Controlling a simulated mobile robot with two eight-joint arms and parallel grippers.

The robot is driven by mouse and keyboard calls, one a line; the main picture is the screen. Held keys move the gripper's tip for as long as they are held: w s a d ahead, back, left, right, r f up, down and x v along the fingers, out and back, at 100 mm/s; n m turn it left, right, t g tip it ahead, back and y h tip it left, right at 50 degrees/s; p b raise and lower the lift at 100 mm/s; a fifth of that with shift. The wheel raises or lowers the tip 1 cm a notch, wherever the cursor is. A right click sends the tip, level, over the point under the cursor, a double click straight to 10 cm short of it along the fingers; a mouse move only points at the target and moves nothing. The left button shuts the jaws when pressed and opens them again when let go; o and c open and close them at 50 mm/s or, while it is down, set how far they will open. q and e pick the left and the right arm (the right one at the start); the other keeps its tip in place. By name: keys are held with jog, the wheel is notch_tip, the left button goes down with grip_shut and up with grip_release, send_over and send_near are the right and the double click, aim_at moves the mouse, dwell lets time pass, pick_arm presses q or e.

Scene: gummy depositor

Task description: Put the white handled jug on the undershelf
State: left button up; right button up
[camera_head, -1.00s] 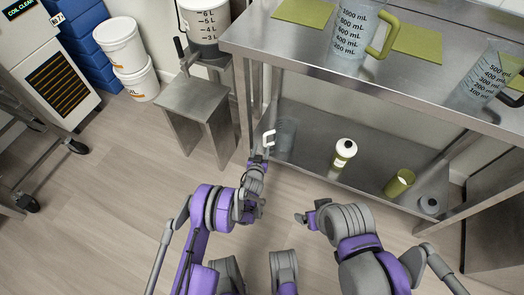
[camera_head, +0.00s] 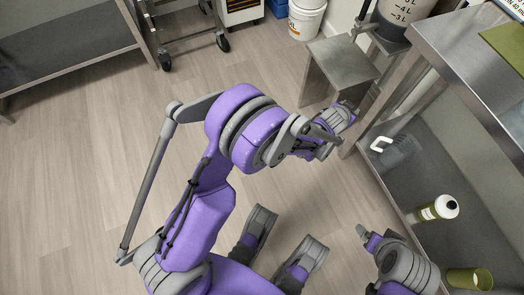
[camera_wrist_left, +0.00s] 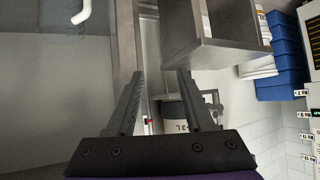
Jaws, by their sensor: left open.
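The white handled jug (camera_head: 397,152) is a translucent grey jug. It stands on the metal undershelf (camera_head: 405,190) near its left end, with its white handle facing left. In the left wrist view only the white handle (camera_wrist_left: 83,12) shows clearly, at the top left edge. My left gripper (camera_head: 346,112) is left of the jug, outside the shelf and apart from it. In the left wrist view its two fingers (camera_wrist_left: 158,75) are spread with nothing held between them. My right gripper (camera_head: 364,234) is low, in front of the shelf; its jaws are too small to read.
A white bottle with a green label (camera_head: 440,208) and a green cup (camera_head: 468,279) are farther along the undershelf. The steel table top (camera_head: 450,45) overhangs it. A small metal stand (camera_head: 340,58) is beyond my left gripper. The floor at left is open.

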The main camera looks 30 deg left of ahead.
pick_arm(q)
jog(key=s+a+r+n+g+y, duration=0.1)
jog(key=s+a+r+g, duration=0.1)
jog(key=s+a+r, duration=0.5)
jog(key=s+a+r+g, duration=0.1)
jog(key=s+a+r, duration=0.25)
jog(key=s, duration=0.65)
jog(key=s+a+n+g, duration=0.1)
jog(key=s+a+g, duration=0.2)
jog(key=s, duration=1.8)
jog(key=shift+s+a+f, duration=0.15)
jog(key=shift+a+f, duration=0.25)
